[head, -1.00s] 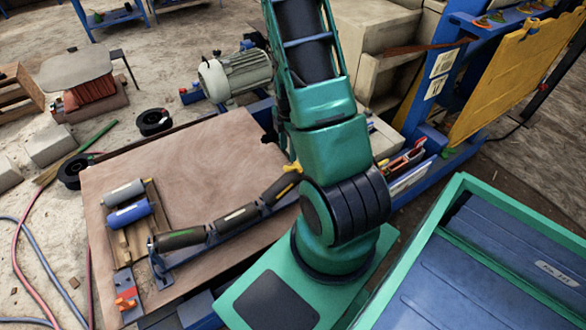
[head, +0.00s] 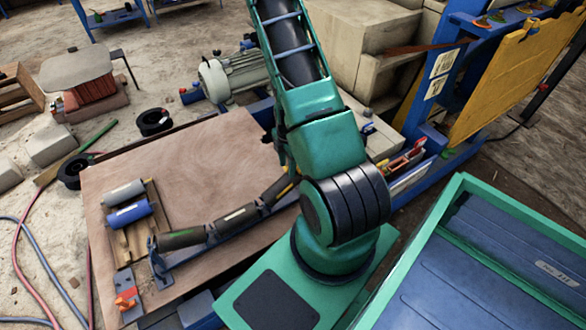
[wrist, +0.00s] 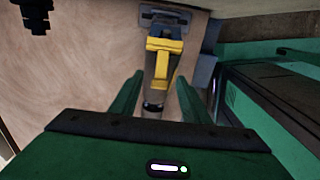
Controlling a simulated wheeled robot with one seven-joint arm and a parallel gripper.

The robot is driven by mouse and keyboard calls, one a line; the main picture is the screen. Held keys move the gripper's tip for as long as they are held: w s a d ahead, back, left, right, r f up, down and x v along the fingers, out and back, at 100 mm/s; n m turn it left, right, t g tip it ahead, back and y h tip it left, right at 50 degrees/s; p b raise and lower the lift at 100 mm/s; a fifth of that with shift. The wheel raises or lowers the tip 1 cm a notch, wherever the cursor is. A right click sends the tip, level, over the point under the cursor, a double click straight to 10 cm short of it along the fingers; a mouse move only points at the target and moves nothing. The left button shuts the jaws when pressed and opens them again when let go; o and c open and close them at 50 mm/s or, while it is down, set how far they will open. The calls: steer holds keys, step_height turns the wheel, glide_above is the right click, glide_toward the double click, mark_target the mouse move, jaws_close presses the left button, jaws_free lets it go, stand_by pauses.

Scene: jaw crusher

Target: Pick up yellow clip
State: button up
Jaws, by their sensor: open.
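The yellow clip (wrist: 165,58) shows in the wrist view, just above the middle. It has a wide top bar and a narrower part reaching down, and it lies over a grey roller end or frame piece. My gripper (wrist: 160,88) is open, with its two green fingers apart and empty. In the head view my arm hides most or all of the clip and my gripper. The row of dark rollers (head: 236,216) runs up to that spot.
The brown board (head: 170,160) lies under the rollers. A grey and a blue roller (head: 129,214) lie at its left. A red-orange clamp (head: 125,303) is at the near left corner. A motor (head: 236,76) stands behind the board. The board's middle is clear.

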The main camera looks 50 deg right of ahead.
steer(key=shift+f, duration=1)
jaws_close()
steer(key=shift+r, duration=0.1)
